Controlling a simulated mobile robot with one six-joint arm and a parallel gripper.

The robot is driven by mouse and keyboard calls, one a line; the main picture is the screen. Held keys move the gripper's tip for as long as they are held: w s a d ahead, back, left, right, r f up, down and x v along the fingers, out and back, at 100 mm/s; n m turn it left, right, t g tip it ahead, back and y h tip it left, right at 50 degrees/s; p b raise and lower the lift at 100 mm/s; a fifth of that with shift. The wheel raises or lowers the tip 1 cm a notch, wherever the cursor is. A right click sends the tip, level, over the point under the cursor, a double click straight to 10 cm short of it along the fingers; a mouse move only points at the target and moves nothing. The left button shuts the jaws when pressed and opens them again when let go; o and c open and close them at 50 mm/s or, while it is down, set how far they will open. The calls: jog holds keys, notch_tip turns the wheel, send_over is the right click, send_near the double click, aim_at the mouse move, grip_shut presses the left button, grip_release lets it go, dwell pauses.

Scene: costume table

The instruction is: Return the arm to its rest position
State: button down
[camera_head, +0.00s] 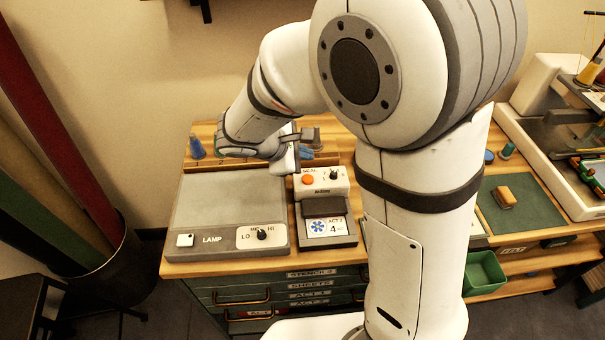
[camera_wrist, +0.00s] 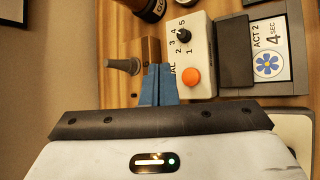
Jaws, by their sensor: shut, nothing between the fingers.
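My arm fills the middle of the head view, reaching over the table (camera_head: 175,255) toward its back. My gripper (camera_head: 307,154) is near the back edge, behind the white control box (camera_head: 335,188) with the orange button. In the wrist view, its blue fingers (camera_wrist: 157,84) are shut together with nothing between them. Their tips are close to a small wooden block with a grey handle (camera_wrist: 125,65) and the white box (camera_wrist: 203,60); I cannot tell whether they touch. My arm hides part of the table's middle.
A grey lamp box (camera_head: 225,205) stands at left, and a blue cone (camera_head: 196,147) behind it. A card device (camera_head: 328,228) sits at the front. A green mat (camera_head: 522,212) with a wooden-handled block and a white machine (camera_head: 540,82) are at right. A wall stands behind.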

jog(key=s+d+r+m+g+y, duration=0.1)
jog(key=s+d+r+m+y, duration=0.2)
jog(key=s+m, duration=0.5)
jog(key=s+d+r+m+g+y, duration=0.1)
jog(key=s+d+r+m+y, duration=0.1)
jog(key=s+d+m+y, duration=0.2)
jog(key=s+d+m, duration=0.2)
jog(key=s+m, duration=0.2)
jog(key=s, duration=0.1)
jog(key=shift+d+r+g, duration=0.3)
jog(key=shift+r+g, duration=0.1)
dwell(2.4)
